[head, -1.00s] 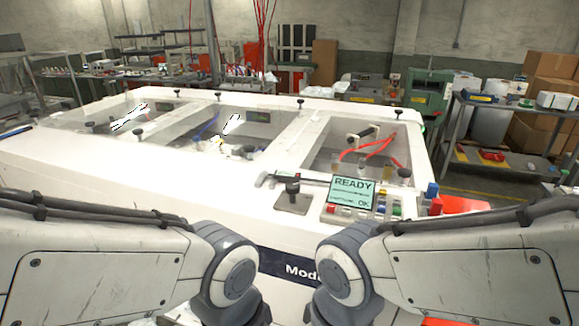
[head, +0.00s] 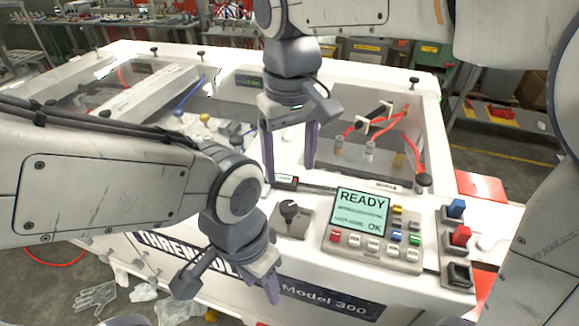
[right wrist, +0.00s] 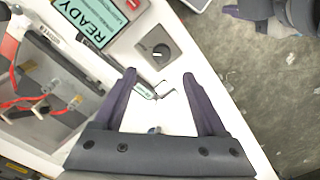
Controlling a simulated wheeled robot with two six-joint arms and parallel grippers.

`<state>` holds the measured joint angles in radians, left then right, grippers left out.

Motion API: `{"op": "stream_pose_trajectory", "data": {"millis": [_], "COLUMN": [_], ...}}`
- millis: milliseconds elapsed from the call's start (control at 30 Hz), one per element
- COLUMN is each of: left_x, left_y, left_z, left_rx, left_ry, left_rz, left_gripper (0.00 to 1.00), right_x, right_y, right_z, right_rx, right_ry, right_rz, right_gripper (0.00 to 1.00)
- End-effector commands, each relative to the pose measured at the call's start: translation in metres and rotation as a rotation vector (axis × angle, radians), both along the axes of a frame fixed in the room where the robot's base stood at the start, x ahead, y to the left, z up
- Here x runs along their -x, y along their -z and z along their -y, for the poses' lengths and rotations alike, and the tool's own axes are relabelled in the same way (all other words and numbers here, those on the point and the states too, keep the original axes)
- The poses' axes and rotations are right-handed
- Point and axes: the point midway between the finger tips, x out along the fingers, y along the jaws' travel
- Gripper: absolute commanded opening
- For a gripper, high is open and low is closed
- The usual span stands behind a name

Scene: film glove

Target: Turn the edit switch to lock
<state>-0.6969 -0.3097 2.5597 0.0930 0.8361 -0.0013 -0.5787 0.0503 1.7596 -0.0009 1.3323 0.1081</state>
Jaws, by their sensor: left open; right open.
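A black rotary knob on a grey square plate (head: 290,213), which I take for the edit switch, sits on the white machine's front ledge, left of the READY panel (head: 361,212). The knob (right wrist: 160,52) also shows in the right wrist view, just beyond the fingertips. Any lock marking is too small to read. My right gripper (head: 289,174) is open and points down behind the knob, apart from it. Its open fingers also show in the right wrist view (right wrist: 159,75). My left gripper (head: 267,291) is open, low before the machine's front face.
A caliper with a small display (head: 285,181) lies behind the knob, near my right fingers. Blue, red and black buttons (head: 458,236) stand right of the panel. Open bays with red tubes (head: 385,130) lie behind. Gloves (head: 97,297) lie on the floor at left.

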Motion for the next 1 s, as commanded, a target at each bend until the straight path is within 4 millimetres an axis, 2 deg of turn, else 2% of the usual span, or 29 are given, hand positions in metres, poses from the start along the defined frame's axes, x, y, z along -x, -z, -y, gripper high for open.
{"op": "stream_pose_trajectory", "data": {"millis": [300,500,667,900,933,1000], "left_x": [0.0,0.0,0.0,0.0,0.0,0.0], "left_y": [-0.011,-0.016,-0.017,-0.016,-0.016,-0.016], "left_z": [0.0,0.0,0.0,0.0,0.0,0.0], "left_rx": [0.0,0.0,0.0,0.0,0.0,0.0], "left_ry": [0.002,0.003,0.003,0.003,0.003,0.003], "left_rz": [0.0,0.0,0.0,0.0,0.0,0.0], "left_gripper": [0.5,0.5,0.5,0.5,0.5,0.5], "right_x": [0.002,0.001,0.001,0.001,0.001,0.001], "right_y": [0.058,0.085,0.095,0.096,0.096,0.096], "right_z": [-0.001,0.0,0.0,0.001,0.001,0.001], "right_rx": [0.003,0.001,0.0,-0.001,-0.001,-0.001], "right_ry": [-0.004,-0.002,-0.001,0.0,0.0,0.0], "right_rz": [-0.005,-0.003,-0.001,0.0,0.0,0.0], "right_gripper": [0.74,0.74,0.74,0.74,0.7,0.43]}}
